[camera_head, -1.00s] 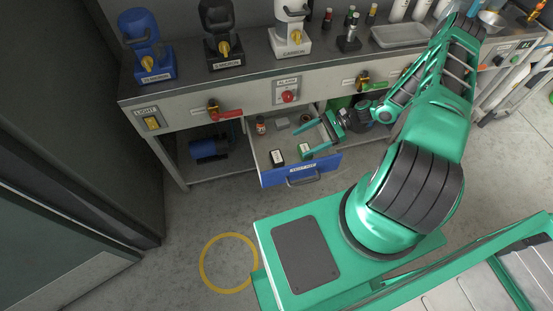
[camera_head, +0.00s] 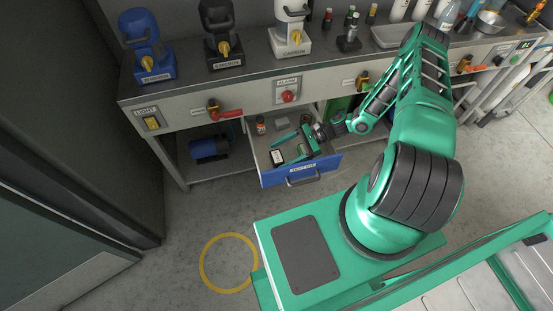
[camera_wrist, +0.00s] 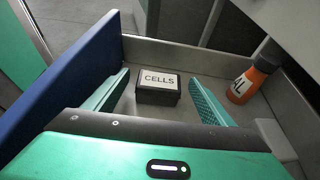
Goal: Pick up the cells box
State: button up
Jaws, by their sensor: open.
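The cells box (camera_wrist: 158,90) is a small black box with a white "CELLS" label on top. It lies on the floor of the open drawer, near the drawer's end wall. In the head view the black box with a white label (camera_head: 277,158) sits near the drawer's left front corner. My gripper (camera_head: 284,151) is open, low in the drawer, and reaches in from the right. In the wrist view its green fingers (camera_wrist: 160,77) stand to either side of the box, with visible gaps. The box is ahead, roughly centred between them; I cannot tell how far the tips overlap it.
The drawer's blue front (camera_wrist: 62,80) runs close along the left finger in the wrist view. A grey block (camera_head: 281,124) lies at the drawer's back. The workbench (camera_head: 240,63) overhangs behind the drawer.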

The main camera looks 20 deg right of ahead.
jog(key=shift+a, duration=0.1)
jog(key=c, duration=1.2)
